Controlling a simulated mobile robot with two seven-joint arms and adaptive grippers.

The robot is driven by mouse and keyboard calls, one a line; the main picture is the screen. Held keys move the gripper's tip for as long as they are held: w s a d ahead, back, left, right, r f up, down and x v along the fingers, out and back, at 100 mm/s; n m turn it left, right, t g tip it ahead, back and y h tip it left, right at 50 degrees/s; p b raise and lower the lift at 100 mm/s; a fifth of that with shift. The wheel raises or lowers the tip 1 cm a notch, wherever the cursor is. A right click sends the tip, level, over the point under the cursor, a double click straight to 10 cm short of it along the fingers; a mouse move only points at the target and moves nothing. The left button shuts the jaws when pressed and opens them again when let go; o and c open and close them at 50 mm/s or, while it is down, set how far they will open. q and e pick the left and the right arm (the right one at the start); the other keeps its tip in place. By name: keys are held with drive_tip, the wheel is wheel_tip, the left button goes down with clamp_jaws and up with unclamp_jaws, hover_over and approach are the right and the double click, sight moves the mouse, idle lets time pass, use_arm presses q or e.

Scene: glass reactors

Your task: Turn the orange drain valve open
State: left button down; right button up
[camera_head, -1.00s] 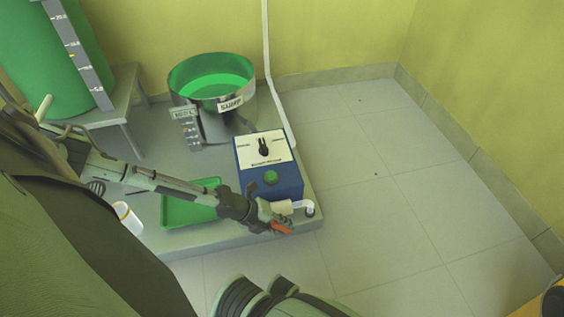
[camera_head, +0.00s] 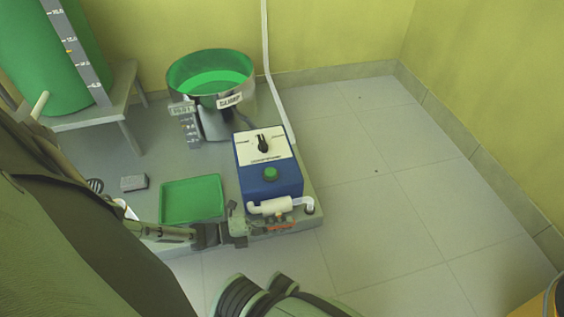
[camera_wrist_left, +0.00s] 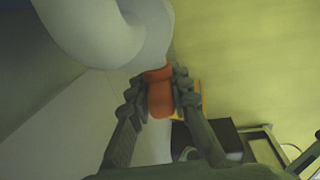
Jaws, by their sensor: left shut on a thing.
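The orange drain valve handle (camera_head: 282,226) is below the white pipe (camera_head: 272,206) at the front of the blue pump box (camera_head: 268,182). It lies nearly level in the head view. My left gripper (camera_head: 262,229) comes in from the left, low along the platform's front edge. In the left wrist view, its fingers (camera_wrist_left: 160,98) sit on both sides of the orange handle (camera_wrist_left: 160,93) and are shut on it. The white pipe (camera_wrist_left: 145,30) curves just above. The valve's inner position is hidden. My right gripper is out of view.
A green tray (camera_head: 191,200) lies left of the pump box on the grey platform (camera_head: 232,160). A steel sump bucket (camera_head: 210,95) with green liquid stands behind. A small grey block (camera_head: 134,183) lies farther left. The tiled floor (camera_head: 400,210) on the right is clear.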

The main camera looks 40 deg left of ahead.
use_arm(q)
drive_tip(key=shift+w+a+r+t+h, duration=0.1)
drive_tip(key=shift+w+t+h, duration=0.3)
drive_tip(key=shift+t, duration=0.3)
idle(0.3)
drive_tip(key=c, duration=1.4)
unclamp_jaws()
drive_tip(key=shift+s, duration=0.25)
drive_tip(key=shift+s+a, duration=0.2)
drive_tip(key=shift+s, duration=0.05)
drive_tip(key=v, duration=0.6)
drive_tip(key=shift+s+a, duration=0.25)
drive_tip(key=shift+a, duration=0.05)
